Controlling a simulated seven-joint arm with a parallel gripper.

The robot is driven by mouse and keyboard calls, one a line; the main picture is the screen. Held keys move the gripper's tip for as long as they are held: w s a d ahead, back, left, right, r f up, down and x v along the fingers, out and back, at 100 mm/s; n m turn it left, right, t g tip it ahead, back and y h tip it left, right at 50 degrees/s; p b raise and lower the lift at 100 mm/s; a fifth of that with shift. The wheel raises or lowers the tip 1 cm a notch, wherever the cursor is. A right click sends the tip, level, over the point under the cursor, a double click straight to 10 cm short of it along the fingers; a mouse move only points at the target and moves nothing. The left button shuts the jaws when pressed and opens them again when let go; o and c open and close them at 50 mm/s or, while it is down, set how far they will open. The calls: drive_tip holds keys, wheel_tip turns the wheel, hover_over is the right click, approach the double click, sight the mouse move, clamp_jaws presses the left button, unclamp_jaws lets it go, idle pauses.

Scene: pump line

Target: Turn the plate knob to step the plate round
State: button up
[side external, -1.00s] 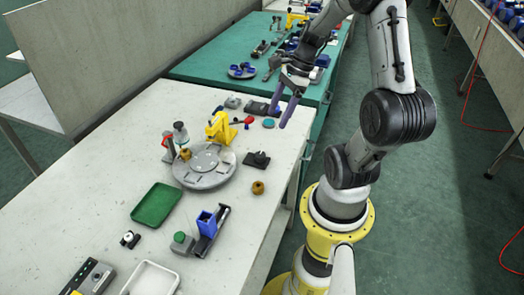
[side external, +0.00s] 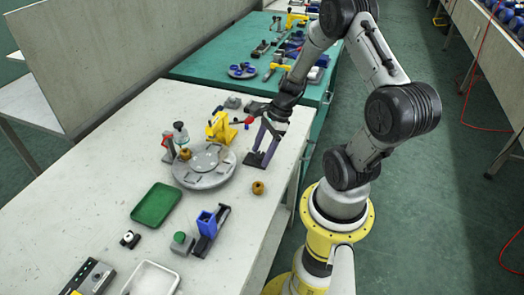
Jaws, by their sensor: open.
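The round grey plate (side external: 207,168) lies on the white table, with several slots on its top and a brass-coloured part (side external: 185,154) at its left edge. A dark knob on a flat square base (side external: 251,162), which looks like the plate knob, stands just right of the plate. My gripper (side external: 259,160) points down at this knob, its purple fingers open and apart. The fingers partly cover the knob. I cannot tell whether they touch it.
A yellow press (side external: 221,128) stands behind the plate, and a red-and-grey stand (side external: 168,150) is at its left. A loose brass-coloured part (side external: 258,188) lies in front of the knob. A green tray (side external: 156,205) and a blue holder (side external: 207,222) are nearer.

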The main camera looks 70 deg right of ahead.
drive_tip(key=shift+c, duration=0.2)
clamp_jaws()
drive_tip(key=shift+n, duration=0.4)
drive_tip(key=n, duration=0.2)
drive_tip(key=n+g+y, duration=0.1)
drive_tip(key=shift+w+d+n+g, duration=0.1)
drive_tip(key=shift+n+g, duration=0.2)
drive_tip(key=shift+n, duration=0.1)
drive_tip(key=n, duration=0.2)
drive_tip(key=n+g, duration=0.1)
drive_tip(key=n, duration=0.1)
drive_tip(key=shift+w+n+g, duration=0.15)
drive_tip(key=shift+n+g, duration=0.15)
drive_tip(key=n+g, duration=0.1)
drive_tip(key=n, duration=0.3)
drive_tip(key=shift+w+g, duration=0.1)
drive_tip(key=shift+g, duration=0.3)
drive_tip(key=shift+w+n+g+h, duration=0.1)
drive_tip(key=shift+n+g+h, duration=0.45)
drive_tip(key=shift+n, duration=1.75)
